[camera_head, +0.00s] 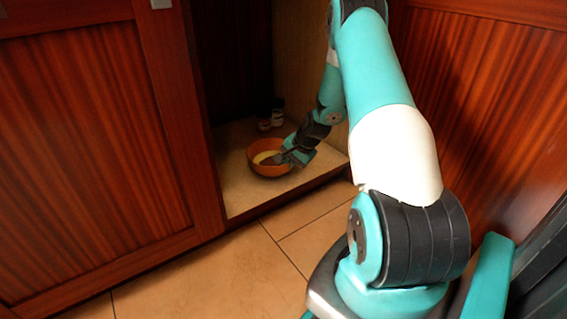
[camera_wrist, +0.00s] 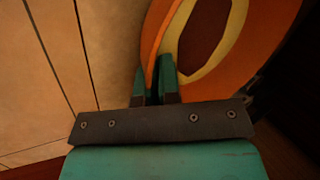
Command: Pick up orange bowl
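The orange bowl (camera_head: 262,168) is on the pale floor of the open cabinet, near its front edge. It has a pale yellow band inside, and the wrist view shows the bowl (camera_wrist: 235,84) with a dark centre. My gripper (camera_head: 287,158) is at the right side of the bowl. In the wrist view the two fingers (camera_wrist: 153,78) are close together with the orange rim between them, one finger inside the bowl and one outside. The fingers look closed on the rim. I see no clear gap under the bowl.
Two small jars (camera_head: 271,117) stand behind the bowl in the cabinet. A wooden cabinet door (camera_head: 85,130) is at the left, and wooden panelling (camera_head: 500,110) is at the right. Bare cabinet floor (camera_head: 238,197) lies in front of the bowl. Tiled floor (camera_head: 220,275) is outside.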

